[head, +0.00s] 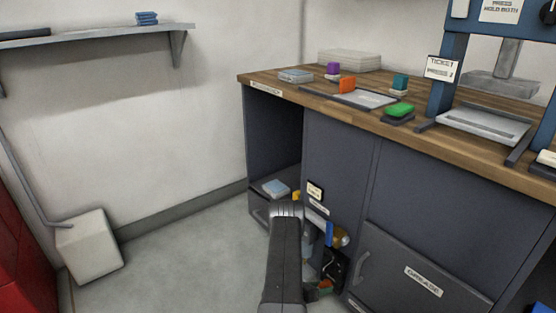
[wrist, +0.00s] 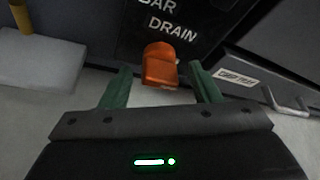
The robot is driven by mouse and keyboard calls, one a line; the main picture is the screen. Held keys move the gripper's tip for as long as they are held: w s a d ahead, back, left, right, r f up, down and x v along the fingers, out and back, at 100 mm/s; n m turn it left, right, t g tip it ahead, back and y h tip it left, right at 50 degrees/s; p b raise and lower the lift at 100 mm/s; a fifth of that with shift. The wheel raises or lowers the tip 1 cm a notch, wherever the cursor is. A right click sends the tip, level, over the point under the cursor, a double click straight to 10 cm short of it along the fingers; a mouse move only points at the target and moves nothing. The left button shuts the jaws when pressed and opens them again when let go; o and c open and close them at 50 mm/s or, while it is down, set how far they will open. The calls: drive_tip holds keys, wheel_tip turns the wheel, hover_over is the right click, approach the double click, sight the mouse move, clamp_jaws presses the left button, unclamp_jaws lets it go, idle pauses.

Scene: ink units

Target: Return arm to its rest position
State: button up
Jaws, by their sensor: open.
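My gripper (wrist: 159,68) is open in the wrist view, its two green fingers spread apart. An orange knob or lever (wrist: 160,66) shows between the fingertips, below a black panel (wrist: 195,12) with white lettering that ends in "DRAIN". Nothing is clamped, and I cannot tell whether a finger touches the knob. In the head view my arm (head: 284,262) reaches low in front of the workbench cabinet (head: 330,160). The small orange part (head: 325,285) shows just right of it. My arm mostly hides the gripper there.
The wooden worktop (head: 285,87) holds a green block (head: 399,110), an orange block (head: 347,85) and a blue press frame (head: 445,75). The floor (head: 190,260) between is clear.

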drive_tip(key=p+v, duration=0.4)
drive_tip(key=v, duration=0.9)
drive_tip(key=shift+a, duration=0.4)
drive_tip(key=shift+r, duration=0.1)
